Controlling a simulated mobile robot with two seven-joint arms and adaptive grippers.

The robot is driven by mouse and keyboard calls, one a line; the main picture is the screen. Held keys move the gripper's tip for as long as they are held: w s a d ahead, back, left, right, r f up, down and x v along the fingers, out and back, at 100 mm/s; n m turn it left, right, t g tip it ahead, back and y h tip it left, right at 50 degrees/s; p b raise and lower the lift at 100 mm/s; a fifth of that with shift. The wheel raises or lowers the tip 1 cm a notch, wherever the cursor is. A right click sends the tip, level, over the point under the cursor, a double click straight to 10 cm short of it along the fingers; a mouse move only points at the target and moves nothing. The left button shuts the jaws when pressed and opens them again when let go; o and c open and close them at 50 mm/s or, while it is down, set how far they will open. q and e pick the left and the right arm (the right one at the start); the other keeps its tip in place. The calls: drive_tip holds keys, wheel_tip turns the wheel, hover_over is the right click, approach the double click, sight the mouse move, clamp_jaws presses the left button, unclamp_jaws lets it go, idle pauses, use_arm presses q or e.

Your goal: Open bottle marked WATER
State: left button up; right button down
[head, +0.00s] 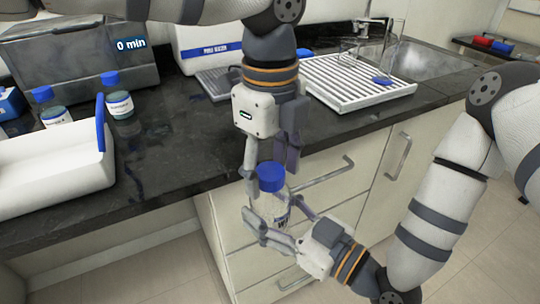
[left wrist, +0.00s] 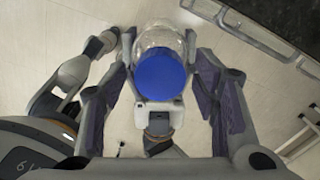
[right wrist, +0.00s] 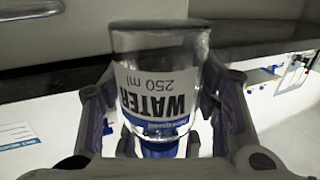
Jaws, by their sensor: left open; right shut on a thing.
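The WATER bottle is clear glass with a blue cap (head: 271,176) and a white label reading WATER 250 ml (right wrist: 165,92). It is held upright in the air in front of the counter. My right gripper (head: 273,226) is shut on the bottle body (head: 270,207) from the right. My left gripper (head: 270,170) points down from above, its open fingers on either side of the blue cap. In the left wrist view the cap (left wrist: 160,77) sits between the open fingers, with gaps visible beside it.
Two blue-capped bottles (head: 119,102) stand on the dark counter (head: 165,155) at left, near a white bin (head: 50,170). A white drying rack (head: 355,85) with glassware lies by the sink (head: 425,62). Drawers and handles (head: 325,172) are close behind the held bottle.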

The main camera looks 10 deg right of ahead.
use_arm(q)
drive_tip(key=shift+c, duration=0.4)
drive_tip(key=c, duration=1.1)
drive_tip(key=n, duration=0.4)
drive_tip(key=shift+r, duration=0.1)
drive_tip(key=shift+c, duration=0.3)
drive_tip(key=n, duration=0.8)
drive_tip(key=shift+n, duration=0.3)
drive_tip(key=n, duration=0.7)
drive_tip(key=shift+r, duration=0.1)
drive_tip(key=shift+r, duration=1)
